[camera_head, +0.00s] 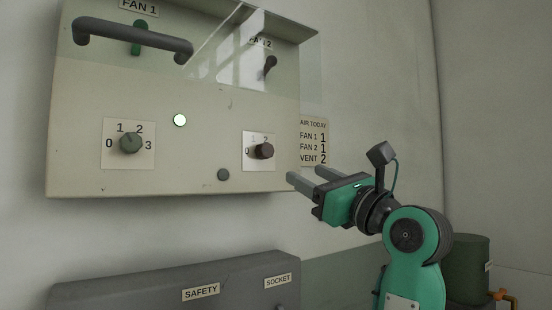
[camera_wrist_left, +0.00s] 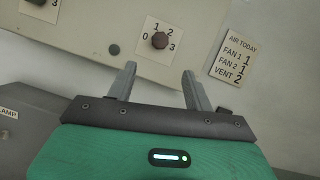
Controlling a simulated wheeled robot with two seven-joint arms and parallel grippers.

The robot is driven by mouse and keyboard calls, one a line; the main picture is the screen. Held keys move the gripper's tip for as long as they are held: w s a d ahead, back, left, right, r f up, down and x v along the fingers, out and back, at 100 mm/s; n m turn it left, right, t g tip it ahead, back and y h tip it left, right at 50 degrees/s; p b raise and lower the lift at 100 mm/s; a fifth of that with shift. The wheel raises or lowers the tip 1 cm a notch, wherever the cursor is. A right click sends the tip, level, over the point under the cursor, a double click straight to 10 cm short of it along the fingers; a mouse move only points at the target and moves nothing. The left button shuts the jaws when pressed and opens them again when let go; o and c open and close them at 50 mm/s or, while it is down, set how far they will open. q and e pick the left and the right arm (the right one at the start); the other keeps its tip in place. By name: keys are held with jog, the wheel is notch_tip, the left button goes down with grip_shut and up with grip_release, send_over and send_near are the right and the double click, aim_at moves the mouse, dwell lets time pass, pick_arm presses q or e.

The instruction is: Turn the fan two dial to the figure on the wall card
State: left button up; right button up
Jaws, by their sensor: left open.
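The fan two dial (camera_head: 264,150) is a dark brown knob on a white plate, on the lower right of the cream panel, under the "2" lever label. In the left wrist view the dial (camera_wrist_left: 160,40) has figures 0, 1, 2 and 3 around it; I cannot tell its setting. The wall card (camera_head: 314,141), right of the panel, reads Fan 1: 1, Fan 2: 1, Vent: 2; it also shows in the left wrist view (camera_wrist_left: 234,60). My left gripper (camera_head: 305,173) is open and empty, below and right of the dial, apart from it. My right gripper is out of view.
A clear cover with a dark handle (camera_head: 133,36) spans the levers above. A dark round knob (camera_head: 223,174) is on the lower edge. A grey box (camera_head: 175,290) labelled Safety and Socket stands below.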

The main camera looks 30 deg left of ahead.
aim_at(269, 154)
pick_arm(q)
jog(key=p+x, duration=0.3)
jog(key=x, duration=0.8)
jog(key=shift+a+r, duration=0.1)
jog(key=shift+a, duration=0.1)
jog(key=shift+x, duration=0.85)
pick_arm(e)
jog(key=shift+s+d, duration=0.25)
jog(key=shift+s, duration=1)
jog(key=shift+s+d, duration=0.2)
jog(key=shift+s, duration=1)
pick_arm(q)
jog(key=c, duration=1)
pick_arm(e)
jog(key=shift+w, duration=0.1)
